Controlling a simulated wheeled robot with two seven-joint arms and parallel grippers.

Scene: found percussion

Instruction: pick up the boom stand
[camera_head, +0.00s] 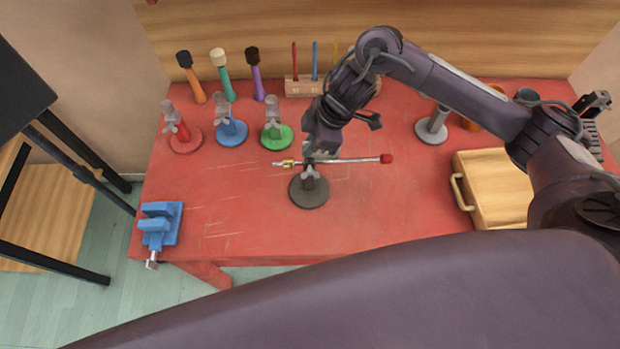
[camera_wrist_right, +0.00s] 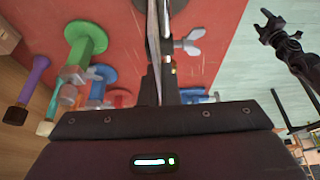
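The boom stand has a dark round base (camera_head: 309,191), a short post with a grey wing nut, and a thin silver boom (camera_head: 350,160) lying nearly level. The boom has a red tip at its right end and a brass-coloured piece near its left end. My right gripper (camera_head: 320,152) points down at the top of the post, over the boom. In the wrist view the grey wing nut (camera_wrist_right: 188,42) shows close beyond the gripper body. The fingertips are largely hidden, so I cannot tell whether they grip it. A dark jointed part, probably my left gripper (camera_wrist_right: 270,22), shows over the floor.
Red, blue and green stands (camera_head: 279,137) and several mallets (camera_head: 256,78) stand at the back left. A blue vise (camera_head: 160,225) sits at the front left, a wooden case (camera_head: 492,188) at the right. The red table (camera_head: 240,210) is clear around the base.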

